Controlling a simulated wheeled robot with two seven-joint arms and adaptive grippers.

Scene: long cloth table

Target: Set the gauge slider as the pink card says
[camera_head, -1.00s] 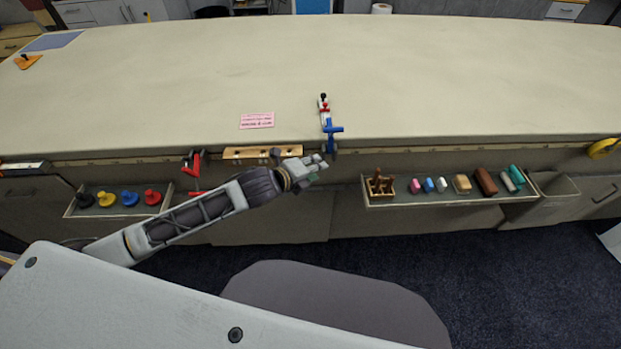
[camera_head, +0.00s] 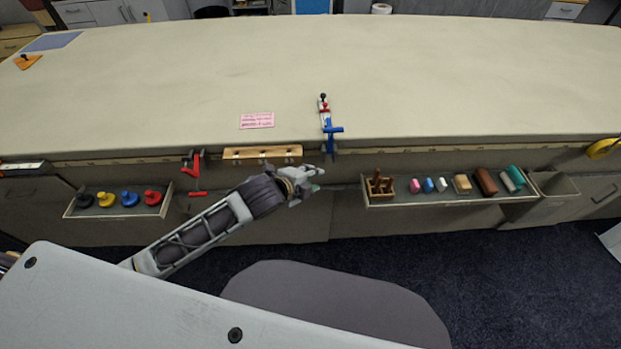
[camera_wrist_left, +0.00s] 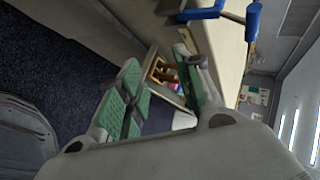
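The pink card (camera_head: 257,120) lies flat on the table with small lines of dark print that I cannot read. A blue fixture with red and white parts and a dark knob (camera_head: 327,125) stands at the table's front edge; its blue part also shows in the left wrist view (camera_wrist_left: 205,13). A tan bar with several small knobs (camera_head: 262,153) is on the front edge, left of it. I cannot tell for sure which is the gauge. My left gripper (camera_head: 314,179) is below the edge, between bar and blue fixture. Its green-padded fingers (camera_wrist_left: 158,60) are apart and empty. My right gripper is not in view.
A red clamp (camera_head: 196,172) hangs on the edge left of the bar. A tray of colored pegs (camera_head: 118,212) is at the left, and a tray of blocks (camera_head: 410,202) is right of my gripper. The tabletop (camera_head: 200,70) is mostly clear.

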